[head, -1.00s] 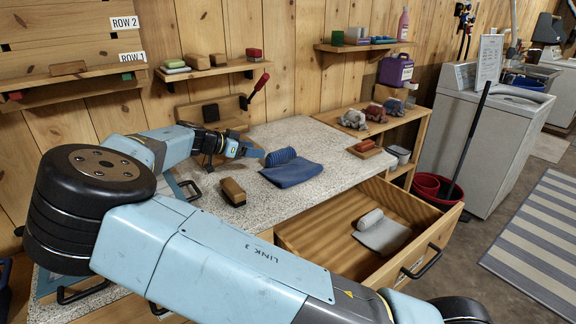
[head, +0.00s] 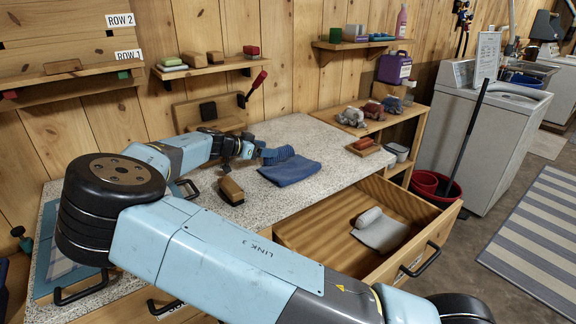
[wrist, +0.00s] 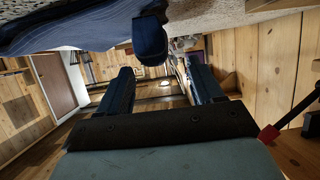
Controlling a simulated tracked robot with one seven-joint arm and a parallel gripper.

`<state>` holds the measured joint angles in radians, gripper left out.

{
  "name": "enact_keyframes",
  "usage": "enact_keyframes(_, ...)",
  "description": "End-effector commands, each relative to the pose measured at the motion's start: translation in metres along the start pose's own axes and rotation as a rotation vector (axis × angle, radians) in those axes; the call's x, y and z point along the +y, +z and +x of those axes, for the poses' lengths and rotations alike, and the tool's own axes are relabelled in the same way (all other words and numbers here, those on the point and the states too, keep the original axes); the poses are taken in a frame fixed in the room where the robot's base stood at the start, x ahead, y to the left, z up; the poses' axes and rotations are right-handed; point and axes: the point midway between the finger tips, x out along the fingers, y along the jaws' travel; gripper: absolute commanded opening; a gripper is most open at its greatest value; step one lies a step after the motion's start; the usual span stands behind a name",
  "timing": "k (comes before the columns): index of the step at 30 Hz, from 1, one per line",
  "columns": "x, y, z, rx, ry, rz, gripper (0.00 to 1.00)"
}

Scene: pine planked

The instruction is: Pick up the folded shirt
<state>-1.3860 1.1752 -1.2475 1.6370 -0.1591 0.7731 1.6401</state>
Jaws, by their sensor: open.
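A blue folded cloth (head: 292,172), which may be the shirt, lies on the speckled counter, with a ribbed blue roll (head: 278,155) at its back edge. My gripper (head: 257,152) is low over the counter, just left of the roll. In the wrist view the fingers (wrist: 158,72) are open and spread apart. The dark blue roll end (wrist: 150,42) shows just above the gap between them, and the blue cloth (wrist: 60,25) fills the top left. I cannot tell whether a finger touches the roll.
An open drawer (head: 325,218) holds a grey cloth with a roll (head: 380,232).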

Motion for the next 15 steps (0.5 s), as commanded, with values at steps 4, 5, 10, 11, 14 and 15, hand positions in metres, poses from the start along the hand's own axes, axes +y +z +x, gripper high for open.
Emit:
enact_keyframes(4, 0.004, -0.001, 0.017, 0.0, 0.003, 0.0, 0.66)
enact_keyframes(5, 0.005, -0.001, 0.021, 0.0, 0.004, 0.0, 0.66)
enact_keyframes(10, 0.005, -0.001, 0.043, 0.0, 0.003, -0.001, 0.66)
enact_keyframes(11, 0.005, -0.001, 0.045, 0.0, 0.003, -0.001, 0.66)
enact_keyframes(14, 0.005, -0.001, 0.049, 0.0, 0.002, -0.001, 0.66)
enact_keyframes(15, 0.005, -0.001, 0.049, 0.0, 0.001, -0.001, 0.66)
